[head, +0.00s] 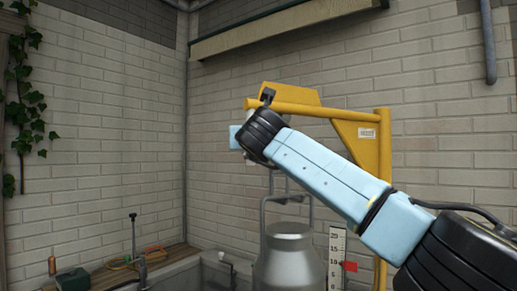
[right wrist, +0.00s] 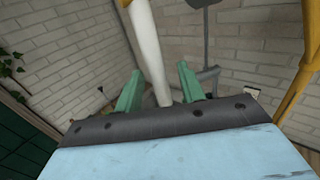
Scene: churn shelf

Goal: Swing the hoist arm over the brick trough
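The yellow hoist arm (head: 340,111) runs out to the left from a yellow post (head: 385,200) against the brick wall. A metal churn (head: 288,265) with a tall handle (head: 285,200) is below it. A stone-rimmed trough (head: 185,275) shows partly at the bottom left. My right arm crosses in front of the hoist, with its hand at the hoist arm's outer end. In the right wrist view my right gripper (right wrist: 157,72) has its green fingers apart, with a white handle (right wrist: 145,45) between them. A gap shows beside the handle; contact is not clear. My left gripper is not in view.
A gauge board (head: 336,250) with a red marker stands right of the churn. A wooden ledge (head: 130,270) at the left holds a green box (head: 73,280) and a coiled hose (head: 125,262). A beam (head: 280,27) is fixed high on the wall.

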